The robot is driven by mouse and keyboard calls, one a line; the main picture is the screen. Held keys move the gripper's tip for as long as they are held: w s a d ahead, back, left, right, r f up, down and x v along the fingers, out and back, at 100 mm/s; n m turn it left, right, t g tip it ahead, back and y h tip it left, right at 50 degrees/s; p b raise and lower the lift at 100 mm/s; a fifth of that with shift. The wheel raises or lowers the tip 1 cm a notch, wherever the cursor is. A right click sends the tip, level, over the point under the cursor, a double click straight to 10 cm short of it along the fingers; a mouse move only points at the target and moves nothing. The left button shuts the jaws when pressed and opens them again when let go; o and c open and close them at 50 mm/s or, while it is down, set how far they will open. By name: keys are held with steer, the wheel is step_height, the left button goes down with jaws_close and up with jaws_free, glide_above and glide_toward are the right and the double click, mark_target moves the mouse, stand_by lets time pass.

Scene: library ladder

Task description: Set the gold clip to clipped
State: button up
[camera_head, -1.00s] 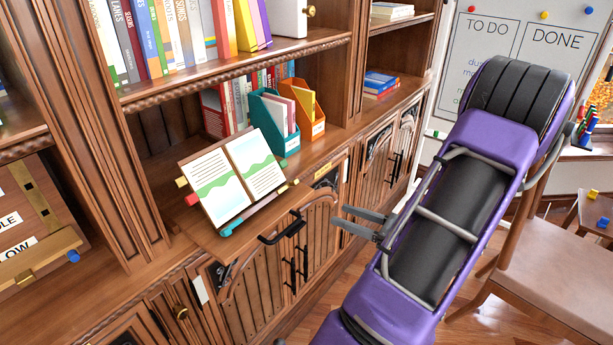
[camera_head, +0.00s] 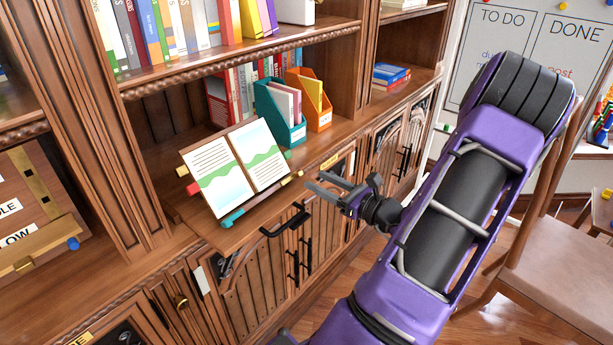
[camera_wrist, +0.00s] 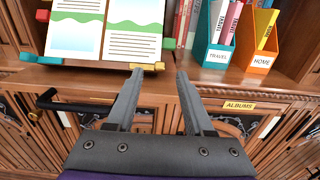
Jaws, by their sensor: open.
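An open picture book (camera_head: 234,168) rests on a tilted stand on the cabinet's pull-out shelf; it also shows in the wrist view (camera_wrist: 105,30). A gold clip (camera_head: 285,182) sits at the lower right of the stand, and in the wrist view it is just beyond the fingertips (camera_wrist: 150,67). A lighter yellow clip (camera_head: 182,171) is at the book's left edge. I cannot tell whether the gold clip is clipped. My gripper (camera_head: 317,182) is open and empty, its fingers pointing at the stand's lower right corner, apart from the clip; both fingers show in the wrist view (camera_wrist: 160,82).
A red clip (camera_head: 193,188) and a teal clip (camera_head: 229,219) are on the stand's left part. Teal (camera_head: 277,124) and orange (camera_head: 318,115) file holders stand behind. A black handle (camera_head: 285,222) juts out below the shelf. A chair (camera_head: 560,235) stands at right.

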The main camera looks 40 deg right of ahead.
mark_target(300, 171)
steer(key=w, duration=0.5)
steer(key=shift+a, duration=0.2)
jaws_close()
